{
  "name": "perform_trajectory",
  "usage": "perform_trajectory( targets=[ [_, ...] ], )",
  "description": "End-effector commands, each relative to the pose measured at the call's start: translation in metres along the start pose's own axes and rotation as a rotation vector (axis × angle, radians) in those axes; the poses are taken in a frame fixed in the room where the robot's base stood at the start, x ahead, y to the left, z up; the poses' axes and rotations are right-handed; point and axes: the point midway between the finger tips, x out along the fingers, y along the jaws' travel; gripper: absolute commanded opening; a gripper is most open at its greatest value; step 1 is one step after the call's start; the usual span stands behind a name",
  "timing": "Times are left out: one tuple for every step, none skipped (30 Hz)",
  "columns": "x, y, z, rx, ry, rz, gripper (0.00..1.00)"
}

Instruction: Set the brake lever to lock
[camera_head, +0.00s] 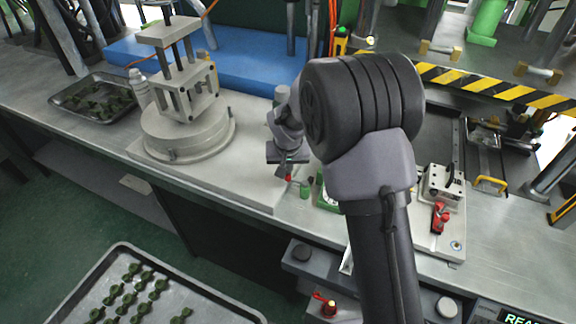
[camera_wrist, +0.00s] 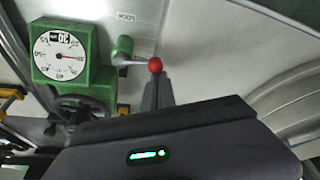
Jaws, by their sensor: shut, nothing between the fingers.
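The brake lever has a green hub (camera_wrist: 122,48), a short metal arm and a red ball knob (camera_wrist: 155,64). In the wrist view the arm points right from the hub. A small upside-down label that seems to read LOCK (camera_wrist: 126,17) sits above the hub on the pale plate. The red knob (camera_head: 288,179) and green hub (camera_head: 305,190) also show in the head view. My gripper (camera_head: 284,174) is shut and empty, with its fingertips (camera_wrist: 154,82) right at the knob. I cannot tell whether they touch it. The fingers partly cover what lies behind the knob.
A green dial gauge (camera_wrist: 62,55) and a dark handwheel (camera_wrist: 78,112) stand left of the lever in the wrist view. A round base with a press frame (camera_head: 185,135) stands left of my gripper in the head view. A red-handled clamp (camera_head: 439,215) is at the right.

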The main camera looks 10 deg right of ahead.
Motion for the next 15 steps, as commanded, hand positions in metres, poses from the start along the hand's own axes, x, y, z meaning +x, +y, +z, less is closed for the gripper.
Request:
perform_trajectory(
  targets=[
    [-0.002, 0.000, 0.000, -0.016, 0.000, -0.006, 0.00],
    [-0.002, 0.000, 0.001, -0.028, 0.000, -0.010, 0.00],
    [-0.003, -0.001, 0.002, -0.048, -0.001, -0.017, 0.00],
    [-0.003, -0.001, 0.003, -0.064, -0.001, -0.023, 0.00],
    [-0.004, -0.002, 0.004, -0.084, -0.001, -0.030, 0.00],
    [-0.004, -0.002, 0.006, -0.110, -0.001, -0.040, 0.00],
    [-0.005, -0.003, 0.007, -0.132, -0.001, -0.048, 0.00],
    [-0.005, -0.003, 0.008, -0.156, 0.000, -0.057, 0.00],
    [-0.005, -0.004, 0.010, -0.190, 0.000, -0.070, 0.00],
    [-0.005, -0.004, 0.012, -0.217, 0.000, -0.079, 0.00],
    [-0.005, -0.004, 0.013, -0.243, 0.000, -0.089, 0.00],
    [-0.005, -0.004, 0.015, -0.278, 0.000, -0.102, 0.00],
    [-0.005, -0.004, 0.017, -0.304, 0.000, -0.111, 0.00],
    [-0.005, -0.005, 0.019, -0.331, 0.000, -0.121, 0.00],
    [-0.005, -0.005, 0.021, -0.368, 0.001, -0.134, 0.00]
  ],
)
